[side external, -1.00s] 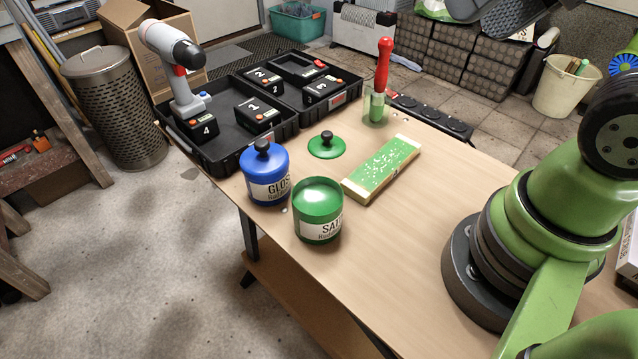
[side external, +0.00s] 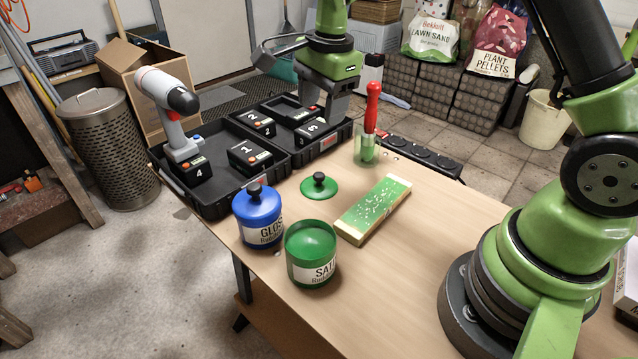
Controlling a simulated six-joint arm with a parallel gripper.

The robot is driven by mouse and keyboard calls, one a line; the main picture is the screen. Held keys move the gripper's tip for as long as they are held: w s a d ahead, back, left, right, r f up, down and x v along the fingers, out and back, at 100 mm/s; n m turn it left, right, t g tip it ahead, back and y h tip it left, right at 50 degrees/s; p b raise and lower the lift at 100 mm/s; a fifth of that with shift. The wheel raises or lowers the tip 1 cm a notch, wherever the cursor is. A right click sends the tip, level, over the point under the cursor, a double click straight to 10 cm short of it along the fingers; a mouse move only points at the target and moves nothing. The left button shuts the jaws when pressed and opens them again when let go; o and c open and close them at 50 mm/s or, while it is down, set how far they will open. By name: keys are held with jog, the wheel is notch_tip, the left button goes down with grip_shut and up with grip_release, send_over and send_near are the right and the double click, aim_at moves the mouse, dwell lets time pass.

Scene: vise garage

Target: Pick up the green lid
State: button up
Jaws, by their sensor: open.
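The green lid (side external: 319,187) lies flat on the wooden bench, its black knob pointing up. It sits between the black tool case and a green-and-cream block. The green tin (side external: 311,256) stands in front of it with no knobbed lid on. The blue tin (side external: 258,217) stands to the left with its blue knobbed lid on. My gripper (side external: 323,115) hangs with its fingers down, above and behind the lid in the picture, over the right part of the tool case. It is open, with nothing seen between its fingers, and is clear of the lid.
The black case (side external: 222,207) holds numbered batteries and a drill (side external: 172,110). A red-handled tool stands in a green holder (side external: 367,150) right of the lid. The green-and-cream block (side external: 374,208) lies nearby. The bench's front right (side external: 400,275) is clear.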

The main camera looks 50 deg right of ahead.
aim_at(319, 174)
jog(key=f+m, duration=0.1)
jog(key=f, duration=0.2)
jog(key=w+f+m, duration=0.1)
jog(key=f, duration=0.3)
jog(key=d+f+m+g, duration=0.1)
jog(key=f, duration=0.3)
jog(key=shift+w+f, duration=0.15)
jog(key=shift+w, duration=0.25)
jog(key=f, duration=0.6)
jog(key=shift+w+d, duration=0.15)
jog(key=shift+d, duration=0.1)
jog(key=c, duration=1)
